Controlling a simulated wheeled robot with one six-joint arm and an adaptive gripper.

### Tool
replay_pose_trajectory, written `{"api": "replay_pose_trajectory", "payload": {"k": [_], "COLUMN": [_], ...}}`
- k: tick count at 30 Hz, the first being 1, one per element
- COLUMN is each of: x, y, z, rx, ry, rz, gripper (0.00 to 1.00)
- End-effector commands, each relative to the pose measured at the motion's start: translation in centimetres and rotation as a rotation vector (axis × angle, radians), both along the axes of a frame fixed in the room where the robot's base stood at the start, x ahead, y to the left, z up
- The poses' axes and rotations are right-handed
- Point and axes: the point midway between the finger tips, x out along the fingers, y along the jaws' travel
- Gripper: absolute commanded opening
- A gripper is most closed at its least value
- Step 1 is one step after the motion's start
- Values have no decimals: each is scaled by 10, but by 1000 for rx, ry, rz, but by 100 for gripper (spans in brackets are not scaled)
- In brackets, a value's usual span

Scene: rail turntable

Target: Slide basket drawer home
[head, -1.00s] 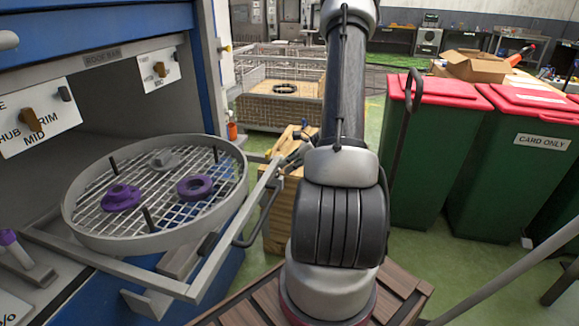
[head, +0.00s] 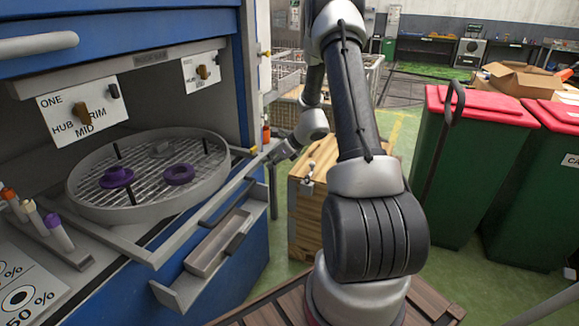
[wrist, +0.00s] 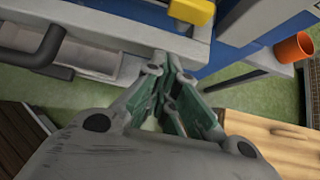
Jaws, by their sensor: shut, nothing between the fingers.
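The basket drawer is a round grey basket (head: 82,205) with a wire-mesh floor, on a flat grey frame (head: 160,254). The basket sits largely within the cabinet opening; the frame's front bar still stands out from the cabinet. Two purple ring parts (head: 179,174) and a grey part lie on the mesh, between dark upright pegs. My gripper (head: 280,154) is shut and empty at the right end of the front bar. In the wrist view its fingertips (wrist: 168,62) are close against the grey bar; whether they touch is unclear. A dark handle (wrist: 45,48) shows left of them.
The blue cabinet (head: 120,30) has a label panel with a brown knob (head: 83,113). An open shallow tray (head: 218,242) juts out below the frame. A wooden cabinet (head: 312,200) stands right of my gripper. Green bins with red lids (head: 480,105) stand further right.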

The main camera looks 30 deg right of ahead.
Motion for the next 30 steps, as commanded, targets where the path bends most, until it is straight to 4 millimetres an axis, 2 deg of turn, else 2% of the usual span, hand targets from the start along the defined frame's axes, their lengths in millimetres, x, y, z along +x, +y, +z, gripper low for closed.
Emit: {"api": "replay_pose_trajectory", "payload": {"k": [1, 6, 12, 19, 30], "x": [12, 42, 66, 78, 79], "y": [9, 28, 44, 51, 52], "z": [0, 0, 0, 0, 0], "rx": [-1, -1, -2, 1, 0], "ry": [-2, -2, -1, 0, 0], "rz": [6, 4, 2, 1, 0], "gripper": [0, 0, 0, 0, 0]}}
